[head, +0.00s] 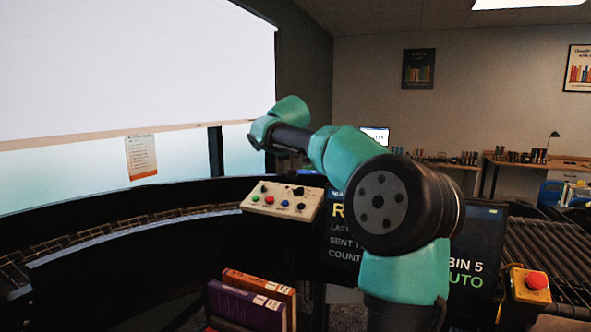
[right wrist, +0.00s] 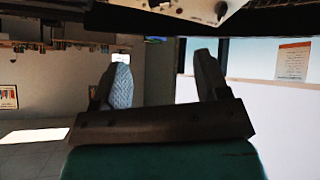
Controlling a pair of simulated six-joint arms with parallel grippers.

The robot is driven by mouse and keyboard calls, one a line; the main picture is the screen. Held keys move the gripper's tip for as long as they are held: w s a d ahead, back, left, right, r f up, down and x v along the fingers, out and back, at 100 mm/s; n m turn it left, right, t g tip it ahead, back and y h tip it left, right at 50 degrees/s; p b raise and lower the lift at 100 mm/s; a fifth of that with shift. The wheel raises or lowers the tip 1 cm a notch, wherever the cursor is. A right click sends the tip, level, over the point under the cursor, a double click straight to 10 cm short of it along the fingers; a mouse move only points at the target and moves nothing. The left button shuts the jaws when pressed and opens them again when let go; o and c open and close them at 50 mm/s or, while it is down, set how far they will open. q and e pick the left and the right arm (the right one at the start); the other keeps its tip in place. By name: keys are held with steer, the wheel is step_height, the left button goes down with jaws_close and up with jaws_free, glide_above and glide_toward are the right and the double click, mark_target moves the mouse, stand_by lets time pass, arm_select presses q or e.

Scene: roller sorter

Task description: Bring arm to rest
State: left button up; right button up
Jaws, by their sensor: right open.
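My right arm (head: 345,150) rises at the right of centre in the head view and bends left. Its far end is in the air near the control box (head: 283,200) with coloured buttons. In the right wrist view my right gripper (right wrist: 160,62) has its two fingers well apart with nothing between them. In the head view the fingers are mostly hidden by the wrist and the dark background. The control box also shows in part at the top of the right wrist view (right wrist: 190,8). My left gripper is in neither view.
A curved conveyor (head: 130,228) runs along the left. A dark display screen (head: 485,235) stands behind my arm. Books (head: 245,302) stand at the bottom centre. A yellow box with a red button (head: 530,285) is beside the rollers (head: 555,250) at right.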

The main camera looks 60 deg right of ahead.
mark_target(298, 188)
steer(key=shift+s+a+r, duration=0.15)
steer(key=shift+a+r, duration=0.15)
steer(key=shift+r, duration=0.1)
steer(key=shift+d+f, duration=0.1)
steer(key=x, duration=1.5)
steer(key=shift+x, duration=1.2)
steer(key=shift+m+g+h, duration=0.4)
steer(key=shift+m+g, duration=0.2)
steer(key=shift+m, duration=1.1)
steer(key=shift+v, duration=1.3)
